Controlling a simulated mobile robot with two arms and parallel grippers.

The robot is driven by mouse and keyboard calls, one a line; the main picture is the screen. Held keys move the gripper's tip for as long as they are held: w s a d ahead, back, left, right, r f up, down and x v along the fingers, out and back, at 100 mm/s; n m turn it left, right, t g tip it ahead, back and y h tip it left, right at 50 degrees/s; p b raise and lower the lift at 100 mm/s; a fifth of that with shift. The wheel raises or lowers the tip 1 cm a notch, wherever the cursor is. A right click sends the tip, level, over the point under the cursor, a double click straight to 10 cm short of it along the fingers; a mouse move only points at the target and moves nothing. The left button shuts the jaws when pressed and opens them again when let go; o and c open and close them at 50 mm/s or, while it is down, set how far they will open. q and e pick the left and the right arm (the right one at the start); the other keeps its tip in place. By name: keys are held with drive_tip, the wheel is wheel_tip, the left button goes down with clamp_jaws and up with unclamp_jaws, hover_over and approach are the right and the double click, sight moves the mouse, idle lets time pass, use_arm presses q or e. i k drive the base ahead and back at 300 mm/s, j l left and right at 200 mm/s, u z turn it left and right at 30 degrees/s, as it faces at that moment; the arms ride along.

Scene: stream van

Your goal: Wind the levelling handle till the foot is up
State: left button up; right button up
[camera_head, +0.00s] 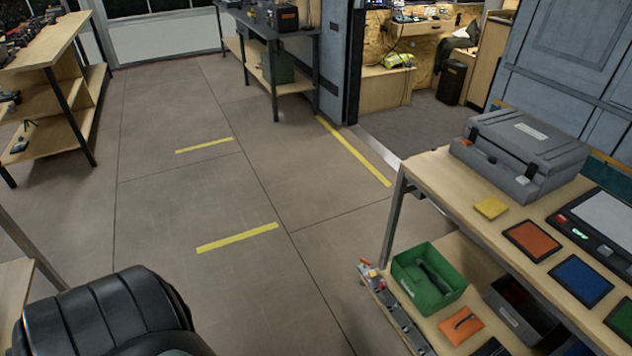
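I see no levelling handle and no foot that I can make out in this head view. The blue-grey van side (565,50) stands at the right, with an open doorway into its wood-lined inside (425,60). A metal sill (375,143) runs along the doorway's lower edge. Neither of my grippers shows in this view.
A wooden-topped workbench (455,185) at the right carries a grey case (520,145) and coloured pads. A green bin (430,285) is on its lower shelf. Shelving (60,65) stands at the left, a dark table (265,30) at the back. The taped floor (190,190) between is clear.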

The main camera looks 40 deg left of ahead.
sight(365, 262)
drive_tip(key=u, duration=0.95)
drive_tip(key=z, duration=0.45)
drive_tip(key=i+j+z, duration=0.3)
drive_tip(key=j+z, duration=0.3)
drive_tip(key=i+j+z, duration=0.15)
drive_tip(key=j+z, duration=0.15)
drive_tip(key=j, duration=0.2)
